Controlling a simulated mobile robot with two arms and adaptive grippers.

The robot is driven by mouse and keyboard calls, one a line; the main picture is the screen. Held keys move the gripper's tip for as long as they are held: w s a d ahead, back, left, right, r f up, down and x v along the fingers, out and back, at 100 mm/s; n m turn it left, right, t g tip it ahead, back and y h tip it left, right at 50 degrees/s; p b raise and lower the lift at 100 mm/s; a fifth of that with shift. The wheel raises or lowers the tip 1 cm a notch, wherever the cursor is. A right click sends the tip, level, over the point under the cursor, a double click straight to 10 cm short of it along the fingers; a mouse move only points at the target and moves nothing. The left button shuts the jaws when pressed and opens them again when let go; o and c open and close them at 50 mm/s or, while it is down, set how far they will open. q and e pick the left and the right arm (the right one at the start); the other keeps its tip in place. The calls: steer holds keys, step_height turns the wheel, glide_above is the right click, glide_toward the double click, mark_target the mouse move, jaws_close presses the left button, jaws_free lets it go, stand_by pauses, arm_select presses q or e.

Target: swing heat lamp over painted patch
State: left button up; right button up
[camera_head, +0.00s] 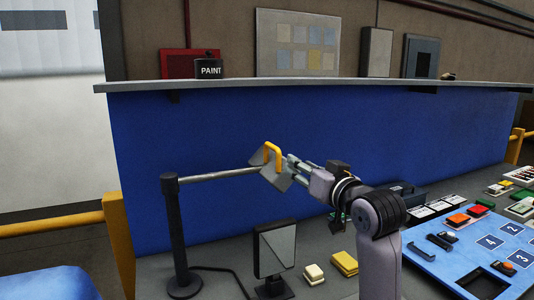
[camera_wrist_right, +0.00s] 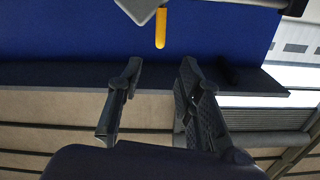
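The heat lamp has a black post (camera_head: 175,235), a grey horizontal arm (camera_head: 220,174) and a grey angled head (camera_head: 277,178) with a yellow handle (camera_head: 272,149). Its head hangs above and near a dark-framed upright panel (camera_head: 275,250) with a grey face; I cannot tell whether this bears the painted patch. My right gripper (camera_head: 294,168) is close to the head's right side. In the right wrist view, its two fingers (camera_wrist_right: 160,70) are apart with nothing between them, and the yellow handle (camera_wrist_right: 161,28) lies beyond the tips. My left gripper is not in view.
A blue wall panel (camera_head: 350,125) stands behind, under a grey shelf (camera_head: 300,84) with a PAINT can (camera_head: 209,70). Yellow blocks (camera_head: 344,263) and a cream block (camera_head: 313,274) lie on the bench. A blue board (camera_head: 455,262) with fixtures is at the right.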

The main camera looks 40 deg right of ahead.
steer(key=p, duration=0.2)
glide_toward(277, 150)
steer(key=x, duration=0.3)
steer(key=p+x, duration=0.1)
steer(key=x, duration=0.5)
steer(key=p+x, duration=0.1)
steer(key=x, duration=0.3)
steer(key=shift+s+d+f+p, duration=0.1)
steer(key=shift+d+f+p, duration=0.15)
steer(key=shift+p, duration=0.1)
steer(key=shift+w+d, duration=0.1)
steer(key=shift+w, duration=0.35)
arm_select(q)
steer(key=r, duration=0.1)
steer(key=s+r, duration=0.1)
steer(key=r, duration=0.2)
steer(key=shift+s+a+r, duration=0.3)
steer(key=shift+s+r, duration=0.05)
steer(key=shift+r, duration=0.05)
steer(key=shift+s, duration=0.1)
arm_select(e)
steer(key=shift+c, duration=0.3)
jaws_close()
